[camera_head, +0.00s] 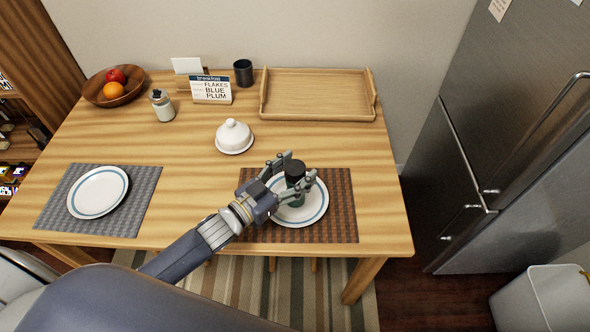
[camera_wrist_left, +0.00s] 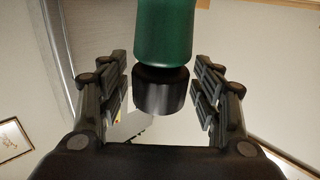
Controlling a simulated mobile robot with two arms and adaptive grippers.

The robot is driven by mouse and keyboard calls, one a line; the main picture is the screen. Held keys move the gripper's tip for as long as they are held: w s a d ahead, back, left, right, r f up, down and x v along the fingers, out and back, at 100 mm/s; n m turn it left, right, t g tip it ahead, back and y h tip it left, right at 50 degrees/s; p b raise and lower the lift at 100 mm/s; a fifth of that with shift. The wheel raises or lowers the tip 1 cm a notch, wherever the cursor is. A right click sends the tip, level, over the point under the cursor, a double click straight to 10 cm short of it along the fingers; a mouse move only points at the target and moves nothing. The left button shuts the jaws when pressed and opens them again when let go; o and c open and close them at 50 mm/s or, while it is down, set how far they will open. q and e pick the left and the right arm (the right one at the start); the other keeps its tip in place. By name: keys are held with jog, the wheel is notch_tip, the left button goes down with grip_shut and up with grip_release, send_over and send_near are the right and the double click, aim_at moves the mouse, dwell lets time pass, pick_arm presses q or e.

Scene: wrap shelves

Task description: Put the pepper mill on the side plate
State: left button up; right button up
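The pepper mill (camera_head: 295,170), dark green with a black top, stands upright over the white, blue-ringed side plate (camera_head: 312,212) on the brown placemat. Its base appears to rest on the plate, though the fingers partly hide it. My left gripper (camera_head: 290,172) is around the mill with its fingers spread on either side. In the left wrist view the mill (camera_wrist_left: 165,35) is between the fingers (camera_wrist_left: 162,92), with narrow gaps beside its black top. My right gripper is not in view.
A second plate (camera_head: 98,192) lies on a grey placemat at left. A white lidded dish (camera_head: 234,137), a shaker jar (camera_head: 162,106), a fruit bowl (camera_head: 132,90), a sign (camera_head: 211,90), a dark cup (camera_head: 243,73) and a wooden tray (camera_head: 318,95) stand farther back. The table's middle left is clear.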

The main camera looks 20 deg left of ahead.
pick_arm(q)
jog(key=shift+s+r, duration=0.1)
jog(key=shift+r, duration=0.05)
jog(key=shift+s+a, duration=0.2)
jog(key=shift+s, duration=0.1)
jog(key=b+v, duration=0.1)
jog(key=v, duration=1)
dwell(0.4)
